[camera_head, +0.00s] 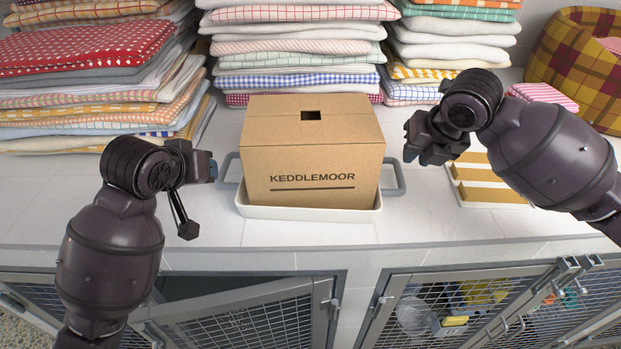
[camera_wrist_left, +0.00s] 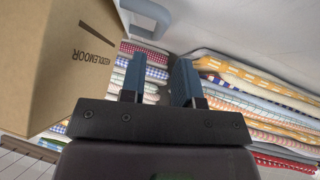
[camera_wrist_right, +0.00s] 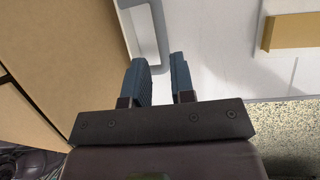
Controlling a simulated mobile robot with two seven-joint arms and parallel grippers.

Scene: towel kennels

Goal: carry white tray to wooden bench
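The white tray (camera_head: 308,213) rests on the pale counter and has a grey handle at each side. A cardboard box marked KEDDLEMOOR (camera_head: 312,165) stands upright in it. My left gripper (camera_head: 210,167) is open and empty, just left of the left handle; that handle shows ahead of its fingers in the left wrist view (camera_wrist_left: 146,12). My right gripper (camera_head: 411,150) is open and empty beside the right handle (camera_head: 398,178). In the right wrist view that handle (camera_wrist_right: 152,35) lies just beyond the fingertips (camera_wrist_right: 158,62). No wooden bench is seen.
Stacks of folded towels (camera_head: 295,55) line the back of the counter (camera_head: 440,220). Wire-mesh kennel doors (camera_head: 250,315) are below the front edge.

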